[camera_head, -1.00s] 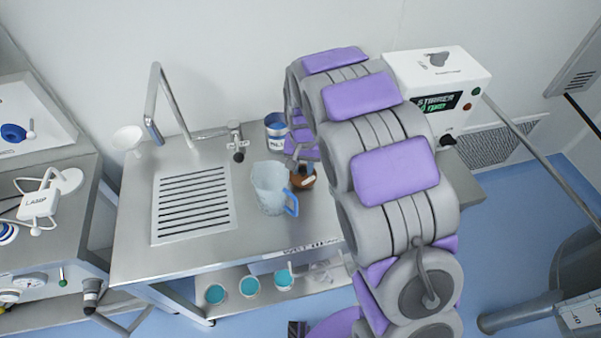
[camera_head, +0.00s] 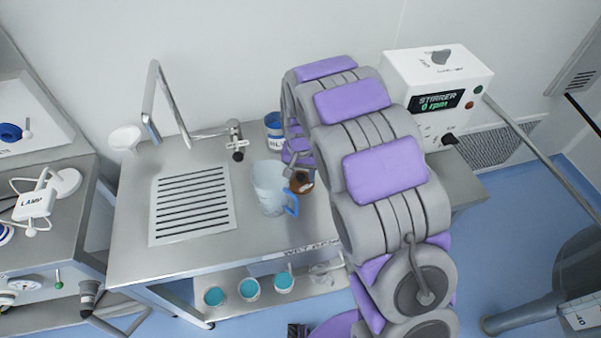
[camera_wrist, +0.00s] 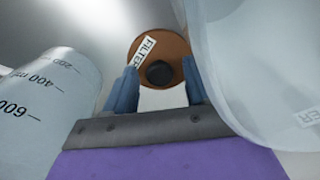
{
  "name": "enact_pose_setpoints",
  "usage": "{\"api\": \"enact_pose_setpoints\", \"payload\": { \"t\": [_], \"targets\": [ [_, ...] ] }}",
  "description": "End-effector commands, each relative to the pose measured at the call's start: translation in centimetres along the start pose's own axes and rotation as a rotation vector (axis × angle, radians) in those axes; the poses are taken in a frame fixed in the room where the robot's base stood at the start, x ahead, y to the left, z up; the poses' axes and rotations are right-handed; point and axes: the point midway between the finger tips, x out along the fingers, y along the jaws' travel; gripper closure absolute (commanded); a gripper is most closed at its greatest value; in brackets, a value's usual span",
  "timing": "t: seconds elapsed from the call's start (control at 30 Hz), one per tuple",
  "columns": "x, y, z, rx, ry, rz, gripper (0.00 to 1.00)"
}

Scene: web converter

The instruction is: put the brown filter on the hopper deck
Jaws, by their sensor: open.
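The brown filter (camera_head: 302,184) is a small round brown piece on the steel bench, just right of a clear jug. In the wrist view the brown filter (camera_wrist: 178,46) is a disc with a dark round knob and a white label reading FILTER. My gripper (camera_wrist: 160,72) is open, its two blue-grey fingers on either side of the filter's near edge and the knob between them. I cannot tell whether the fingers touch it. In the head view my arm hides most of the gripper. I cannot make out the hopper deck with certainty.
The clear jug (camera_head: 267,182) with a blue handle stands close beside the filter. A blue labelled tin (camera_head: 274,129) stands behind. In the wrist view, a graduated vessel (camera_wrist: 48,100) and a translucent vessel (camera_wrist: 262,70) flank my gripper. The stirrer box (camera_head: 437,75) is at the right.

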Motion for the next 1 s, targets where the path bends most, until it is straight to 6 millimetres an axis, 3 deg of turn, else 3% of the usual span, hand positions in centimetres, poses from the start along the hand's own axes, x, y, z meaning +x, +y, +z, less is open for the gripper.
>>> {"api": "enact_pose_setpoints", "payload": {
  "t": [0.37, 0.8, 1.0],
  "targets": [
    [-1.3, 0.4, -0.1, 0.0, 0.0, -0.005, 0.45],
    [-9.5, 0.1, -0.1, 0.0, 0.004, -0.002, 0.45],
    [-12.1, 0.2, -0.1, 0.001, 0.001, -0.002, 0.45]
  ]
}}
